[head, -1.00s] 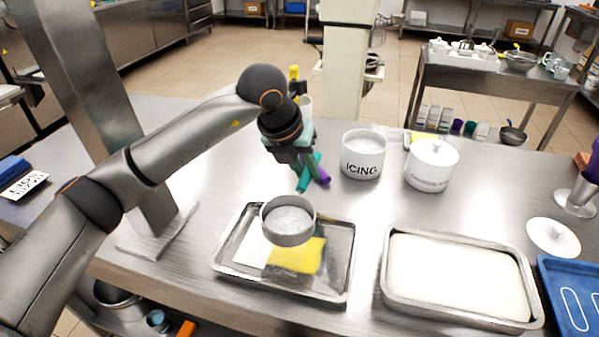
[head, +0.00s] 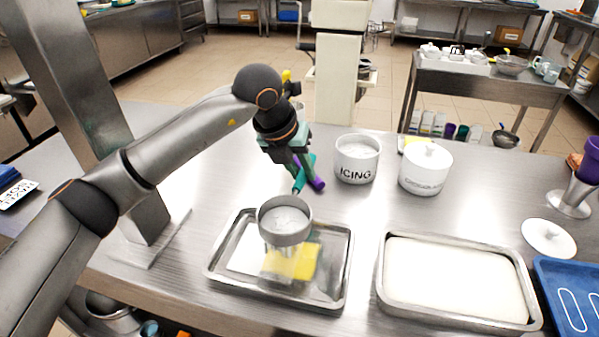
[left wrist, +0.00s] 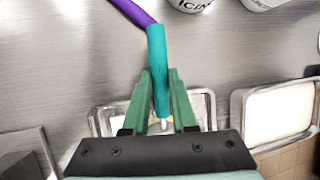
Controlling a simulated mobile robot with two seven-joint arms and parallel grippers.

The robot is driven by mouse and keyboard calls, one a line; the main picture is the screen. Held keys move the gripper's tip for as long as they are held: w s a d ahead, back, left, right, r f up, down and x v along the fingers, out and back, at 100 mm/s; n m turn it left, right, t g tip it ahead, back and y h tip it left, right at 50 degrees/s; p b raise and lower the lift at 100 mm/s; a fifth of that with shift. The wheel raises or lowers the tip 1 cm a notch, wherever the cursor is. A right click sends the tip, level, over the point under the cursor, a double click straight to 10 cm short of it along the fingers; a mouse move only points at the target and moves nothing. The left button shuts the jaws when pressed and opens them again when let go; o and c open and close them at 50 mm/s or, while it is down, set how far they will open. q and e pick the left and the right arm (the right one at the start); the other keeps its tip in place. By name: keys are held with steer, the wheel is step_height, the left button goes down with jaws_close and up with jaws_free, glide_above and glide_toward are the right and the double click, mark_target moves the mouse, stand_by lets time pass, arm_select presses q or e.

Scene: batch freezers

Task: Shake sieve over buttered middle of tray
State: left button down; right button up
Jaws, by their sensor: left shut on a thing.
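My left gripper (head: 300,167) is shut on a teal handle (left wrist: 157,60), which runs between its green fingers in the left wrist view. The round metal sieve (head: 285,215), with white powder inside, hangs level above the metal tray (head: 338,283). A yellow buttered patch (head: 304,264) lies in the middle of the tray, partly behind the sieve. A pale veil of powder shows below the sieve, over the yellow. In the left wrist view the sieve is mostly hidden by the gripper. My right gripper is not in view.
A white ICING pot (head: 356,160) and a white lidded pot (head: 425,170) stand behind. A purple rod (head: 318,184) shows beside the teal one. A second tray (head: 382,285) with a white filling is at right, next to a blue tray (head: 560,300) and a white lid (head: 548,238).

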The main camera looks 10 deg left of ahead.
mark_target(298, 181)
arm_select(q)
steer(key=s+b, duration=0.1)
steer(key=s, duration=0.2)
steer(key=shift+a, duration=0.1)
steer(key=w, duration=0.3)
steer(key=shift+w+p, duration=0.1)
steer(key=shift+p, duration=0.3)
steer(key=s+b, duration=0.1)
steer(key=s, duration=0.2)
steer(key=shift+f+b, duration=0.1)
steer(key=shift+b, duration=0.2)
steer(key=shift+s, duration=0.15)
steer(key=w, duration=0.3)
steer(key=shift+w+p, duration=0.25)
steer(key=shift+p, duration=0.15)
steer(key=shift+s, duration=0.25)
steer(key=s+b, duration=0.1)
steer(key=s, duration=0.2)
steer(key=shift+b, duration=0.35)
steer(key=shift+w, duration=0.15)
steer(key=w+p, duration=0.1)
steer(key=w, duration=0.2)
steer(key=s+b, duration=0.1)
steer(key=s, duration=0.2)
steer(key=shift+s+b, duration=0.2)
steer(key=shift+b, duration=0.2)
